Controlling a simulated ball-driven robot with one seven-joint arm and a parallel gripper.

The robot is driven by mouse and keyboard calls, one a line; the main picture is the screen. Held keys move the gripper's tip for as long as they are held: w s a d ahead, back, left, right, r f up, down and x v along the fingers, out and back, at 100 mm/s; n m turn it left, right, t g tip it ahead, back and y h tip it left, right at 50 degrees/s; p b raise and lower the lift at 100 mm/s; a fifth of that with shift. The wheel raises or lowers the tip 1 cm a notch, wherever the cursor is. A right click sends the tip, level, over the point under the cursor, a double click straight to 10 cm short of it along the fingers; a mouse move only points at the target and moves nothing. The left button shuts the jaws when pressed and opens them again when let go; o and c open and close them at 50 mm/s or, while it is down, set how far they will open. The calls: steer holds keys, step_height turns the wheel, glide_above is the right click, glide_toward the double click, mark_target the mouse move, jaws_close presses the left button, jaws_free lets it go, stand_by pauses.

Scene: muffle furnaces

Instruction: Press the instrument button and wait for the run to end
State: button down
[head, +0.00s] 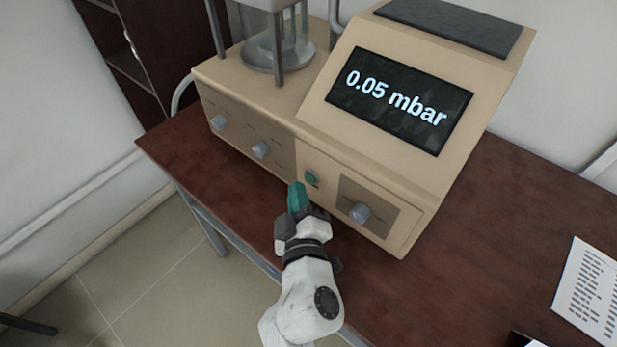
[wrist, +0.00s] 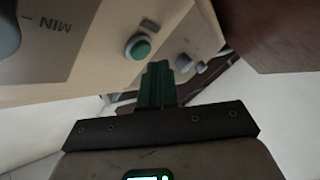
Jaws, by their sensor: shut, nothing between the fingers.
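The instrument (head: 318,130) is a beige unit on a dark red-brown table. Its screen (head: 399,99) reads "0.05 mbar". A round green button (head: 312,178) sits on its front panel, and it also shows in the wrist view (wrist: 138,47) with a pale ring around it. My gripper (head: 296,188) is shut and empty, with its green fingers just in front of the panel, below and left of the button. In the wrist view the fingertips (wrist: 158,68) are below and right of the button. They look apart from it; the exact gap is unclear.
Grey knobs (head: 260,150) (head: 359,213) stick out on both sides of the button. A glass chamber (head: 276,40) stands on the instrument's left part. A printed sheet (head: 590,290) lies on the table (head: 490,250) at the right. The table's front edge is below my arm.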

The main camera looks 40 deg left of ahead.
steer(key=shift+w, duration=0.15)
steer(key=shift+w, duration=0.25)
steer(key=shift+w+d, duration=0.1)
steer(key=shift+w, duration=0.35)
stand_by(0.7)
steer(key=shift+s, duration=0.1)
stand_by(0.4)
steer(key=shift+s, duration=0.8)
steer(key=shift+b, duration=0.3)
steer(key=s, duration=0.1)
steer(key=s+b, duration=0.1)
steer(key=s, duration=0.1)
steer(key=s+b, duration=0.1)
steer(key=s, duration=0.1)
steer(key=shift+a, duration=0.3)
